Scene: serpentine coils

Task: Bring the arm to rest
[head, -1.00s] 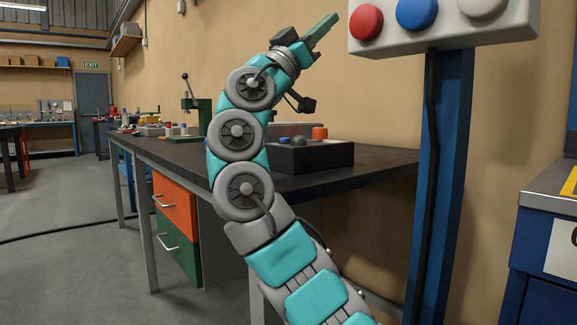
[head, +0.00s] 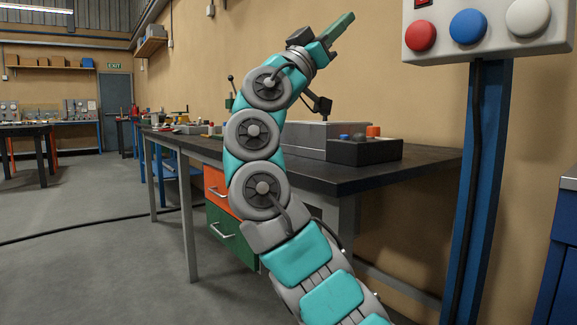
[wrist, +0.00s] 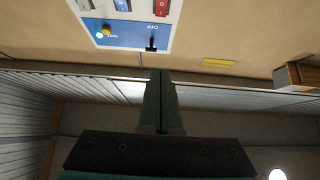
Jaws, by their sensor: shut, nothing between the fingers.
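My arm, teal and grey with several round joints, rises curved through the middle of the head view. My gripper (head: 341,29) is at its top, its green fingers pointing up and right, in the air before the tan wall. The fingers are together with nothing between them. In the wrist view the gripper (wrist: 160,85) shows as two green fingers side by side, closed. A button box (head: 487,28) with red, blue and white buttons is to the right of the gripper, apart from it. In the wrist view a panel (wrist: 128,22) with switches lies beyond the fingertips.
A dark-topped workbench (head: 420,168) with orange and green drawers stands behind my arm. A blue post (head: 486,190) carries the button box. A blue cabinet (head: 562,240) is at right. Floor at left is mostly clear.

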